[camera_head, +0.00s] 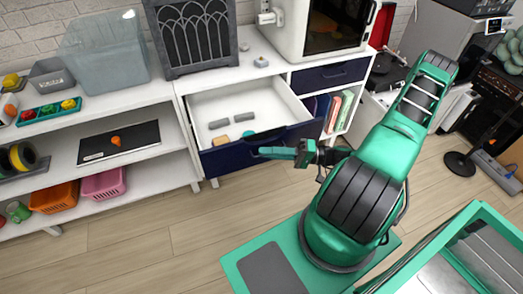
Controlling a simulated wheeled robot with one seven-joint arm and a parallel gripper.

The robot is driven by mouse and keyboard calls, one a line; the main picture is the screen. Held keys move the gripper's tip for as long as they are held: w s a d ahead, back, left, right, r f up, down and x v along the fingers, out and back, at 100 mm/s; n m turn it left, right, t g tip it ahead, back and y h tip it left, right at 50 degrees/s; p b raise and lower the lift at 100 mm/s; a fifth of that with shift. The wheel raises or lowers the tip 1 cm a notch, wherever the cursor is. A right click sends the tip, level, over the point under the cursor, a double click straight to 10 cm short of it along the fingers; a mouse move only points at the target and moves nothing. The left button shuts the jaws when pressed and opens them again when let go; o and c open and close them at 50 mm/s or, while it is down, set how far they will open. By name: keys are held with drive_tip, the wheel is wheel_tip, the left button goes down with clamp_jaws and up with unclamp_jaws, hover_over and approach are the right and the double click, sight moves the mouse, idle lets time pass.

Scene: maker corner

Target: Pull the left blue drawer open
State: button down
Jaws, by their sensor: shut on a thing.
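The left blue drawer (222,160) is pulled well out of the white cabinet, and its white inside shows. Its dark blue front faces the room. My green gripper (268,152) is at the right part of this front, shut on the drawer's handle; the handle itself is mostly hidden by the gripper. The right blue drawer (333,75) is closed, in the same cabinet.
Grey blocks (219,124) and a tan block (220,140) lie in the drawer. A white shelf (150,183) with an orange basket (55,197) and a pink basket (103,184) stands to the left. Wooden floor (170,245) in front is clear.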

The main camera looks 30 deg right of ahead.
drive_tip(key=shift+f, duration=0.2)
drive_tip(key=c, duration=1.9)
unclamp_jaws()
drive_tip(key=shift+r, duration=0.1)
drive_tip(key=shift+o, duration=0.2)
drive_tip(key=v, duration=1)
drive_tip(key=shift+s+d, duration=0.2)
drive_tip(key=shift+d, duration=0.1)
